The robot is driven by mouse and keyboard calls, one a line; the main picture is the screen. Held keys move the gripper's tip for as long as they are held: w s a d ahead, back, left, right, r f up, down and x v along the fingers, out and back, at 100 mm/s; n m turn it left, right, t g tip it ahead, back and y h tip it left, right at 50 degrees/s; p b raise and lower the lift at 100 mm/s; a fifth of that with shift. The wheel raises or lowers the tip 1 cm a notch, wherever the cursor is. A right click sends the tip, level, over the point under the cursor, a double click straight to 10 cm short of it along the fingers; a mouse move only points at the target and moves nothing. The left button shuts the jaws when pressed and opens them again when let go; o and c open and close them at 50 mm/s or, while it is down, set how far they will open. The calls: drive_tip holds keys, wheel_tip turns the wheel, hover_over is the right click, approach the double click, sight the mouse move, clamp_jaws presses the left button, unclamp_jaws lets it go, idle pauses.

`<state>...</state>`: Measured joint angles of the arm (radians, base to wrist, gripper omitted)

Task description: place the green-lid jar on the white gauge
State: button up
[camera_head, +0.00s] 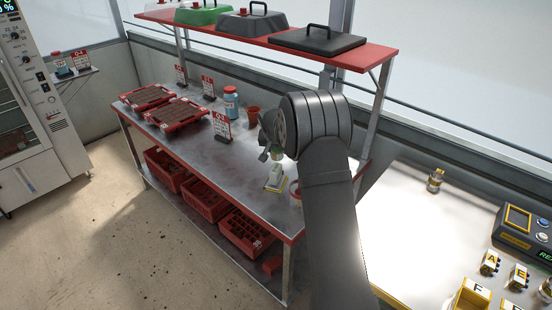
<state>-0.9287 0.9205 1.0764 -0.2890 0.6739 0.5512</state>
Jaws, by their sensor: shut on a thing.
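My gripper (270,150) is over the right half of the steel bench, pointing down and partly hidden by my own wrist. It is shut on a small jar (277,155) with a greenish top, which shows just below the fingers. The white gauge (274,182), a small pale block with a yellowish edge, stands on the bench below the jar. The jar appears above the gauge; the picture is too small to tell if they touch.
Red seed trays (178,114) and a blue jar (231,103) stand further left on the steel bench (200,146). A terracotta pot (253,116) is behind my gripper. A red shelf (385,52) with several lids hangs above. A red-rimmed pot (296,193) sits right of the gauge.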

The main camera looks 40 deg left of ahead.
sight(276, 158)
drive_tip(key=shift+a+f, duration=0.3)
drive_tip(key=shift+f, duration=1.85)
drive_tip(key=shift+f, duration=0.1)
drive_tip(key=o, duration=1)
drive_tip(key=v, duration=1.2)
drive_tip(key=shift+s, duration=0.1)
